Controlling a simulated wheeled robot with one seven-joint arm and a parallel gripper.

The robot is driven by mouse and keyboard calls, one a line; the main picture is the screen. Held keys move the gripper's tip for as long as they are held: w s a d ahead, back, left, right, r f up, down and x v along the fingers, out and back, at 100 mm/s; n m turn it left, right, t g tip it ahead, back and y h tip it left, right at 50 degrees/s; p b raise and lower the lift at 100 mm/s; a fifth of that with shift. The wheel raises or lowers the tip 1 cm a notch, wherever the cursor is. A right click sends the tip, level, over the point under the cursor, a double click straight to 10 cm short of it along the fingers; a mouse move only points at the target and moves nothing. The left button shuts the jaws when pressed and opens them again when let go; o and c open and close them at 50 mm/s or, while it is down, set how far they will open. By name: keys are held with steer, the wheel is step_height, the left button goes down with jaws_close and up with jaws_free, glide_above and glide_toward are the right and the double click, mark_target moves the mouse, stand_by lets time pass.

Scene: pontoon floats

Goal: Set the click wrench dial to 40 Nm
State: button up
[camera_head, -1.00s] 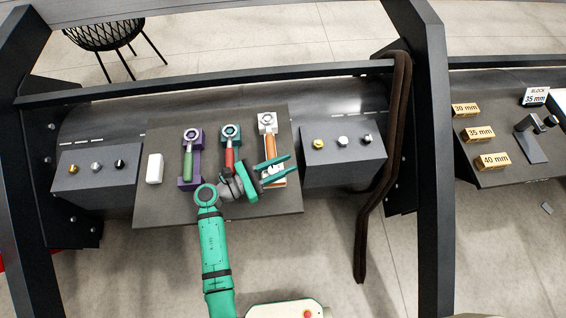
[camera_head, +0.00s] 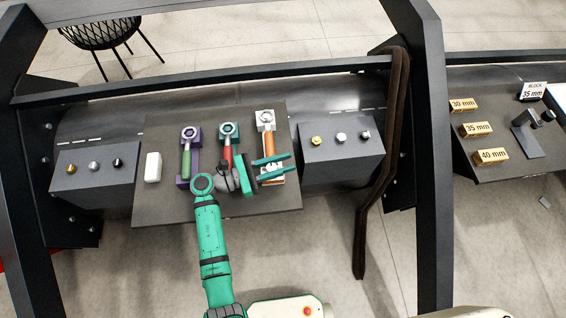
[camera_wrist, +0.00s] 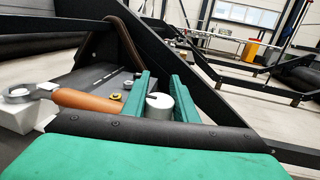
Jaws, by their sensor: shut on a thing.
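The click wrench with the orange handle (camera_head: 268,142) lies in a white holder (camera_head: 267,116) at the right of the dark table, its ring head towards the far side. The orange handle also shows in the wrist view (camera_wrist: 88,100), at left. My gripper (camera_head: 289,164) is at the handle's near end, its teal fingers pointing right. In the wrist view, my gripper (camera_wrist: 163,82) is shut on the silver cylindrical dial (camera_wrist: 158,106) beyond the handle. The dial's scale cannot be read.
A green-handled wrench (camera_head: 187,160) and a red-handled wrench (camera_head: 227,155) lie in holders to the left, the red one close to my wrist. A white block (camera_head: 153,166) sits further left. Grey boxes (camera_head: 343,158) with knobs flank the table. Dark frame posts stand at both sides.

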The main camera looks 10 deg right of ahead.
steer(key=o, duration=1.1)
steer(key=shift+r, duration=0.45)
step_height(320, 180, up, 2)
steer(key=shift+s+a+r, duration=0.1)
steer(key=shift+r, duration=0.15)
steer(key=shift+s+a+r, duration=0.2)
steer(key=shift+s+r, duration=1.4)
steer(key=shift+s, duration=0.7)
steer(key=shift+s+a+r, duration=0.2)
steer(key=shift+s+r, duration=1.35)
steer(key=shift+s, duration=0.7)
steer(key=shift+s+a+r, duration=0.2)
steer(key=shift+s+r, duration=1.4)
steer(key=shift+s, duration=0.7)
